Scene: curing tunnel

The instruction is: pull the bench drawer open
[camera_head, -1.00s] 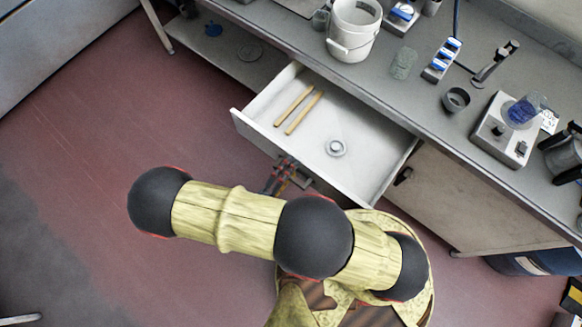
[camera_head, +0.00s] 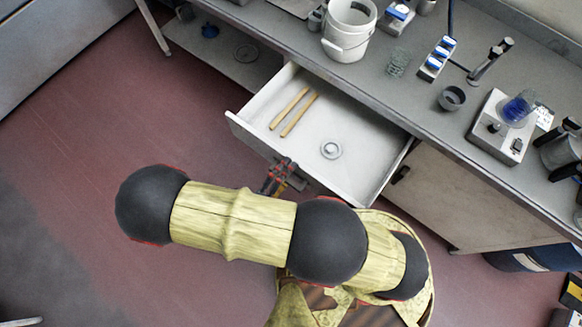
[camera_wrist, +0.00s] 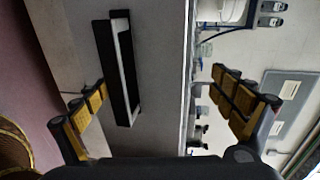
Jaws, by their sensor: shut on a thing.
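The bench drawer (camera_head: 352,125) is pulled well out of the grey bench in the head view. Its white inside holds two wooden sticks (camera_head: 295,113) and a small round ring (camera_head: 331,149). My gripper (camera_head: 278,174) is at the drawer's front panel, shut on the drawer handle, which my gripper and arm mostly hide there. In the wrist view, a dark bar handle (camera_wrist: 132,80) stands on the grey front panel. The left finger of my gripper (camera_wrist: 160,82) shows close beside it, and the right finger shows apart from it.
On the bench top (camera_head: 425,105) stand a white bucket (camera_head: 347,38), a glass (camera_head: 398,63), a dark cup (camera_head: 451,98) and a scale-like device (camera_head: 503,130). A cabinet door (camera_head: 465,200) is right of the drawer. The red floor (camera_head: 150,130) is clear at the left.

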